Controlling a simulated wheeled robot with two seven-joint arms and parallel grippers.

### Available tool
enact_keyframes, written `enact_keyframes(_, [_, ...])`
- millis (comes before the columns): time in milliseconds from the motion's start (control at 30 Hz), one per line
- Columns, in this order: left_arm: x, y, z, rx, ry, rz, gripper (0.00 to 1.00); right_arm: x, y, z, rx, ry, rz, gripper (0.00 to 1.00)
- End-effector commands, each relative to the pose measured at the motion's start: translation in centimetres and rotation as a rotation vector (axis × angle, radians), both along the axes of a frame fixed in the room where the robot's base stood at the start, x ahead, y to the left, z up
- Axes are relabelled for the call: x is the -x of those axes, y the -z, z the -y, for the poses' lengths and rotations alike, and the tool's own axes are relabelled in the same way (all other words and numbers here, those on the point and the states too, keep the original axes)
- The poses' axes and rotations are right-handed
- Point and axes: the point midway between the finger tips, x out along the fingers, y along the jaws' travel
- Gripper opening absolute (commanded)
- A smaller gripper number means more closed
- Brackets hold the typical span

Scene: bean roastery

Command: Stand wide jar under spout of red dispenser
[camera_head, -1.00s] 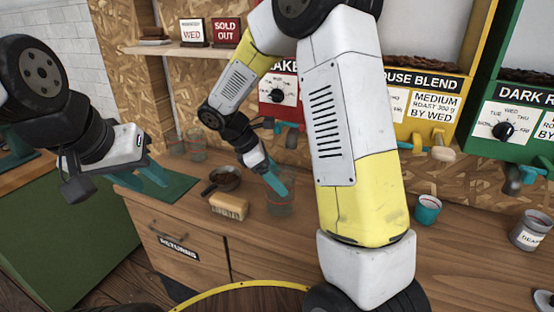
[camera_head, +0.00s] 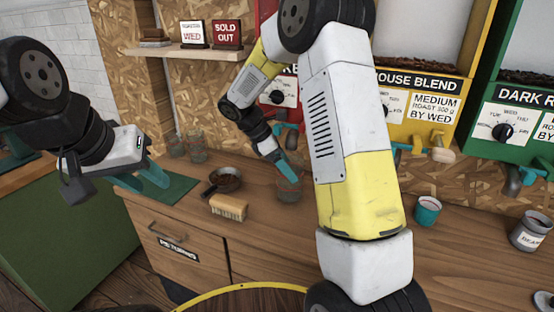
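The wide jar (camera_head: 289,190) is clear glass with a reddish band and stands upright on or just above the wooden counter; I cannot tell which. My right gripper (camera_head: 288,169) reaches down to it with teal fingers shut on its rim. The red dispenser (camera_head: 266,97) is on the wall behind, partly hidden by my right arm. Its spout (camera_head: 291,138) is above and behind the jar, so the jar is in front of it. My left gripper (camera_head: 152,177) is open and empty above the green mat at the left.
A dark pan (camera_head: 224,180) and a brush (camera_head: 229,207) lie left of the jar. Two glass jars (camera_head: 197,148) stand at the back left. A teal cup (camera_head: 428,210) and a labelled metal tin (camera_head: 530,231) stand to the right. Yellow (camera_head: 428,112) and green (camera_head: 512,125) dispensers hang further right.

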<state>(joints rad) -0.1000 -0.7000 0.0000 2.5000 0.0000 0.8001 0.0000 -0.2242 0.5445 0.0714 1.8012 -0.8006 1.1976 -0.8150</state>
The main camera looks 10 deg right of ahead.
Motion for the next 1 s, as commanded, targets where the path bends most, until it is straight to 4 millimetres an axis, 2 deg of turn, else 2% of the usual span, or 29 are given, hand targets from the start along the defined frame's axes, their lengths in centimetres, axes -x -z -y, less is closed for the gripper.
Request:
enact_keyframes(367, [0.0, 0.0, 0.0, 0.000, 0.000, 0.000, 0.36, 0.0, 1.0, 0.0, 0.001, -0.001, -0.001, 0.07])
enact_keyframes(400, [0.0, 0.0, 0.0, 0.000, 0.000, 0.000, 0.36, 0.0, 1.0, 0.0, 0.001, -0.001, -0.001, 0.80])
enact_keyframes(500, [0.0, 0.0, 0.0, 0.000, 0.000, 0.000, 0.36, 0.0, 1.0, 0.0, 0.001, -0.001, -0.001, 0.99])
enact_keyframes(833, [0.0, 0.0, 0.0, 0.000, 0.000, 0.000, 0.36, 0.0, 0.8, 0.0, 0.000, 0.000, 0.000, 0.99])
enact_keyframes(1000, [0.0, 0.0, 0.0, 0.000, 0.000, 0.000, 0.36, -0.1, -0.8, -0.3, -0.001, -0.001, 0.003, 0.99])
